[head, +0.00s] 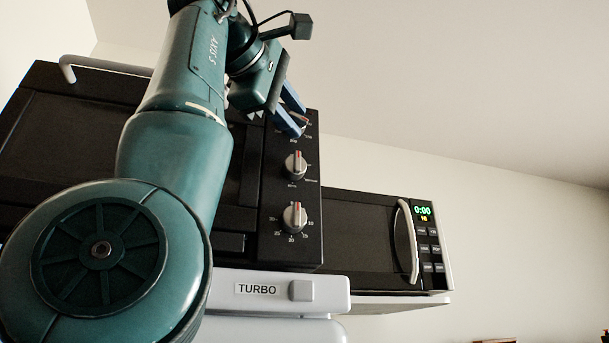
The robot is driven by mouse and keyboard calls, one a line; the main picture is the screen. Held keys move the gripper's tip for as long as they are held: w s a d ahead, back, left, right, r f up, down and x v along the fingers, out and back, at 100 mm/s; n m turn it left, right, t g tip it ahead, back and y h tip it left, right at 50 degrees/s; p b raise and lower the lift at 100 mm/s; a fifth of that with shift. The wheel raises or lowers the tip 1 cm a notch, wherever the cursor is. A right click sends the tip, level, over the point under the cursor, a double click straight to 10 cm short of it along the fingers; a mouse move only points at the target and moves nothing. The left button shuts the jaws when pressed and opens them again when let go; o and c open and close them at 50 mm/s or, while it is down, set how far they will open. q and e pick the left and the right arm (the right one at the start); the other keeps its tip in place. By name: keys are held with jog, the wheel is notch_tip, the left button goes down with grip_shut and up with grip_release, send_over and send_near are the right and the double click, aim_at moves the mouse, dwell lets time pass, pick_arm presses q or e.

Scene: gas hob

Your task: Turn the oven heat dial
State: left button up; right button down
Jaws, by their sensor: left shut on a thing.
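The oven's black control panel (272,214) carries three dials in a column. The top dial (304,119) is mostly hidden by my left gripper (299,117), whose blue fingers are closed around it. The middle dial (296,164) is grey with a red mark and its pointer stands about upright. The bottom dial (294,216) has a number scale around it, and its pointer also stands about upright. The lettering at the top dial is too small and covered to read. My right gripper is not in view.
A microwave (362,240) with a silver handle and a green 0:00 display stands to the right of the oven. Below the panel is a light strip labelled TURBO (258,289) with a grey button (301,291). An oven handle (105,65) is at upper left. The space at upper right is clear.

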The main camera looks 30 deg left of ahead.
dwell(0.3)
pick_arm(q)
jog(key=o, duration=1)
jog(key=shift+c, duration=0.2)
jog(key=s+r, duration=0.1)
jog(key=s, duration=1.2)
jog(key=shift+d+b, duration=0.3)
jog(key=shift+d, duration=0.1)
